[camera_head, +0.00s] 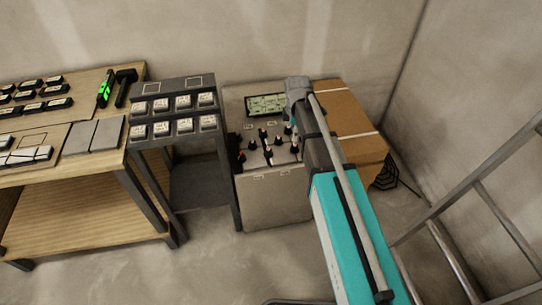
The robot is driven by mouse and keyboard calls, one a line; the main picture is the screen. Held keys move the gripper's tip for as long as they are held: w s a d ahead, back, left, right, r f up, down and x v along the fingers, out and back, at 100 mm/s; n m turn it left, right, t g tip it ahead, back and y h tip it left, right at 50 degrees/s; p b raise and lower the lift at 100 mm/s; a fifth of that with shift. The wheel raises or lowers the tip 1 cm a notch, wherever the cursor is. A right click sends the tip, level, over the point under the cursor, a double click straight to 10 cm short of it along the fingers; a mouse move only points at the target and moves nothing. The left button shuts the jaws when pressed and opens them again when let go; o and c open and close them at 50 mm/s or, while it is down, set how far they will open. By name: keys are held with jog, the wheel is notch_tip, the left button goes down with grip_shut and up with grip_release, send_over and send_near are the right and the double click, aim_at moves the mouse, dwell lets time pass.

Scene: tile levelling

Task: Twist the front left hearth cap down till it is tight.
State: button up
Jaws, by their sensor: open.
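The hearth (272,190) is a pale grey block with several small dark upright caps on its top, right of the black rack. The cap nearest its front left corner (242,157) shows a touch of red and stands upright. How tight it sits is too small to tell. My gripper (288,131) is small and dark below my grey wrist, over the right part of the hearth top, partly lost among the caps. It is open and stands apart from the front left cap, to its right and farther back. My arm hides the hearth's right side.
A black rack (172,86) with several white-labelled blocks stands left of the hearth. A wooden workbench (85,235) with tiles, a green-lit tool (105,88) and a black mallet (125,82) is farther left. A cardboard box (352,110) is behind my arm; a metal ladder (480,200) stands right.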

aim_at(270, 150)
jog(key=w+a+f+n+b, duration=0.5)
jog(key=w+a+n, duration=0.3)
jog(key=a+n, duration=0.2)
jog(key=shift+f+n, duration=0.3)
jog(key=shift+f, duration=0.15)
jog(key=shift+d+f, duration=0.1)
jog(key=shift+f, duration=0.05)
notch_tip(270, 150, down, 14)
jog(key=b, duration=1.3)
jog(key=shift+r+b, duration=0.25)
jog(key=shift+b, duration=0.15)
jog(key=shift+c, duration=0.3)
grip_shut()
jog(key=shift+d, duration=0.35)
jog(key=shift+a, duration=0.3)
